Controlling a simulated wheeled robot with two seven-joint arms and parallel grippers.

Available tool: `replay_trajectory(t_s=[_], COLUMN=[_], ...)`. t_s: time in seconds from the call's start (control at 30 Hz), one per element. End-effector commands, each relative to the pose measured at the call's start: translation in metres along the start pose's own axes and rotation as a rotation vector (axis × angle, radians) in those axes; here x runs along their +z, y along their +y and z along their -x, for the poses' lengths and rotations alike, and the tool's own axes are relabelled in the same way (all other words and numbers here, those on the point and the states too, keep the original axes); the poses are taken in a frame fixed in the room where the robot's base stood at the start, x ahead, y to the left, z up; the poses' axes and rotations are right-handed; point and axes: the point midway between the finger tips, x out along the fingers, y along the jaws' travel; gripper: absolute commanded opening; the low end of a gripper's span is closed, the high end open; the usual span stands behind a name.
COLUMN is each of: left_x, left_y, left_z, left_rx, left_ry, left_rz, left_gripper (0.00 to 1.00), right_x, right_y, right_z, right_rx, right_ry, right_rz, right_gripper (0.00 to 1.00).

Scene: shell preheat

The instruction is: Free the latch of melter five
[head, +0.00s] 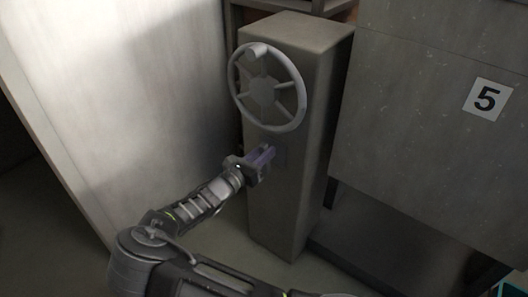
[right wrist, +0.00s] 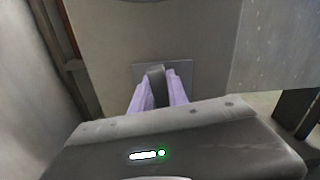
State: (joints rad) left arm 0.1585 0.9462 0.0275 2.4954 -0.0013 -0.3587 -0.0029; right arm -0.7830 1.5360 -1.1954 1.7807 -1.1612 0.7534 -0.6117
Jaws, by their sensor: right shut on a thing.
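A grey latch (right wrist: 156,86) stands out from a small plate (right wrist: 190,72) on the front of a tall grey post. My right gripper (head: 264,156) is at this plate, below the handwheel, in the head view. In the right wrist view its two pale purple fingers (right wrist: 157,95) are on either side of the latch, shut on it. In the head view the latch is hidden by the fingers. A sign with the number 5 (head: 487,98) is on the large grey cabinet to the right of the post. My left gripper is not in view.
A spoked handwheel (head: 267,88) is on the post (head: 283,205) just above my right gripper. A pale panel (head: 130,90) stands close on the left. The grey cabinet (head: 420,130) stands at the right. Some bare floor (head: 222,240) shows left of the post's foot.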

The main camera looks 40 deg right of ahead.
Motion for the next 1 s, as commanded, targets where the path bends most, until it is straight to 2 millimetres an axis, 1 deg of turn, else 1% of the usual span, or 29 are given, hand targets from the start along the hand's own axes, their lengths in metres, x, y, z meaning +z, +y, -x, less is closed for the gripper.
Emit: replay_trajectory(t_s=[0.03, 0.17, 0.5, 0.73, 0.83, 1.0], left_x=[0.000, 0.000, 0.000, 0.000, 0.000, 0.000], left_y=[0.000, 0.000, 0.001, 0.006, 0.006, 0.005], left_z=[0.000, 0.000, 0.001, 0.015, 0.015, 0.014], left_rx=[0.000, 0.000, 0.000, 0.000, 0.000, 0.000], left_ry=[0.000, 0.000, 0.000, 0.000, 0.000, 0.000], left_rz=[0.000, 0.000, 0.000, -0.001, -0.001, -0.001], left_gripper=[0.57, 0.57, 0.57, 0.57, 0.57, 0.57], right_x=[0.000, 0.000, 0.001, 0.003, 0.000, 0.000], right_y=[0.000, 0.000, 0.000, -0.004, -0.004, -0.004], right_z=[0.000, 0.000, 0.000, 0.000, 0.000, 0.000], right_rx=[0.000, 0.000, 0.000, 0.000, 0.000, 0.000], right_ry=[0.000, 0.000, 0.000, 0.001, 0.001, 0.000], right_rz=[0.000, 0.000, -0.006, -0.136, -0.166, -0.167], right_gripper=[0.11, 0.00, 0.00, 0.00, 0.00, 0.00])
